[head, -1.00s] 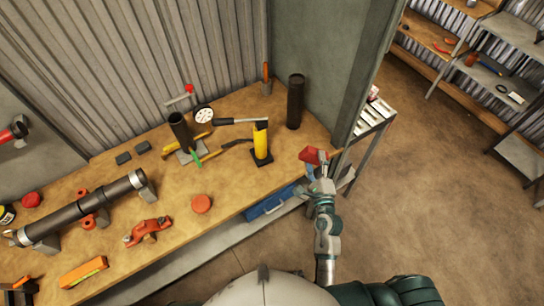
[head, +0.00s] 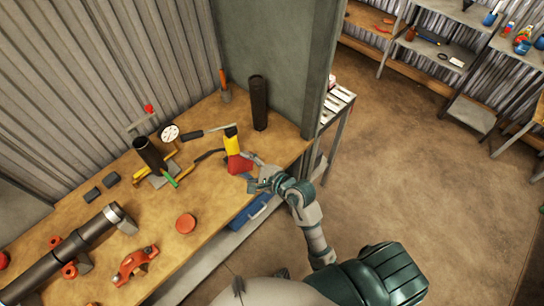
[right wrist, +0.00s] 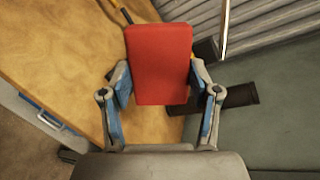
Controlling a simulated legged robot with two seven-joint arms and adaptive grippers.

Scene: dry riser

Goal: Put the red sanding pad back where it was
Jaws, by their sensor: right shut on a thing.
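The red sanding pad (head: 239,164) is held by my right gripper (head: 259,175) over the right end of the wooden bench (head: 215,200). In the right wrist view the red pad (right wrist: 160,62) sits between the two blue-lined fingers of my right gripper (right wrist: 160,95), which are shut on its sides. In the head view the pad overlaps the lower part of the yellow upright tool (head: 231,138); I cannot tell whether they touch. My left gripper is not in view.
A dark cylinder (head: 258,102) stands at the bench's back right by a grey panel (head: 275,50). A dark pipe piece (head: 151,155), a gauge (head: 169,132) and a round orange-red disc (head: 186,222) are on the bench. A blue box (head: 250,212) lies below its front edge.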

